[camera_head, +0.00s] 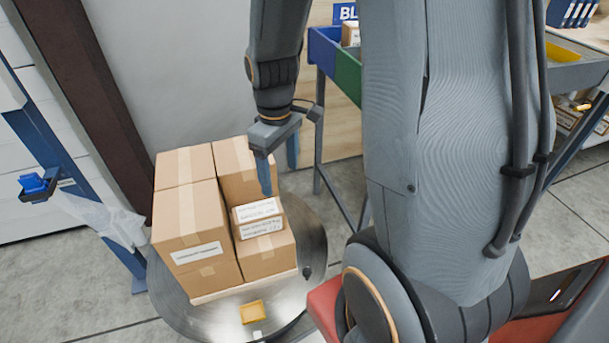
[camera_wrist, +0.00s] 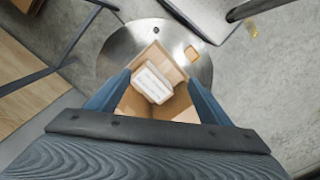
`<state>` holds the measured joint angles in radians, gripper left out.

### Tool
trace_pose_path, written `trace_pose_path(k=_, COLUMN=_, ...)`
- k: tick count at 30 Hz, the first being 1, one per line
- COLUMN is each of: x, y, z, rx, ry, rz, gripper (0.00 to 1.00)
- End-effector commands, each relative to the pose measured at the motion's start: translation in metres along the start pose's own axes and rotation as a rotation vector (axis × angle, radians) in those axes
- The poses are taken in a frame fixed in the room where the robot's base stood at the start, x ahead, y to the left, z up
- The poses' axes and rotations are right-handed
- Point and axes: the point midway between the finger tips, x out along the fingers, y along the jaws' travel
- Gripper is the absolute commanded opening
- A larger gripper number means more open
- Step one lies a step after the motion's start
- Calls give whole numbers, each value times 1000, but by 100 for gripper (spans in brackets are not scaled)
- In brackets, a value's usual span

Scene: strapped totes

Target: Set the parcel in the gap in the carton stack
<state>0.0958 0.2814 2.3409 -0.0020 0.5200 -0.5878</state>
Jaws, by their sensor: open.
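The parcel (camera_head: 257,218), a small box with white labels on its top and front, lies in the front-right gap of the carton stack (camera_head: 198,225). It rests on a lower brown carton, with taller cartons to its left and behind. In the wrist view the parcel (camera_wrist: 153,83) shows between my fingers and looks slightly turned against the carton edges. My gripper (camera_head: 279,180) is open and empty above the parcel; its fingers (camera_wrist: 158,80) stand apart on either side in the wrist view. Contact between fingers and parcel does not show.
The stack stands on a round metal platform (camera_head: 313,243) with a small yellow piece (camera_head: 252,311) at its front. A blue post (camera_head: 50,150) with clear wrap stands left. A blue and green bin rack (camera_head: 347,72) stands behind, right of my gripper.

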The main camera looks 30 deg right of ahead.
Motion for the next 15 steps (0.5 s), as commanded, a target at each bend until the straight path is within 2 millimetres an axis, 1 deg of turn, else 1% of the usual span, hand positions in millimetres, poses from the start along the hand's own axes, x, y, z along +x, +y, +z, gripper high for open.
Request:
trace_pose_path(k=1, x=-16, y=-4, z=15, rx=99, ry=6, rz=4, gripper=73)
trace_pose_path(k=3, x=-31, y=-11, z=36, rx=236, ry=6, rz=3, gripper=73)
trace_pose_path(k=6, x=-47, y=-21, z=62, rx=409, ry=5, rz=3, gripper=73)
trace_pose_path(k=10, x=-58, y=-32, z=85, rx=568, ry=2, rz=2, gripper=73)
trace_pose_path(k=12, x=-61, y=-36, z=92, rx=619, ry=1, rz=1, gripper=73)
trace_pose_path(k=15, x=-63, y=-39, z=96, rx=655, ry=-1, rz=1, gripper=73)
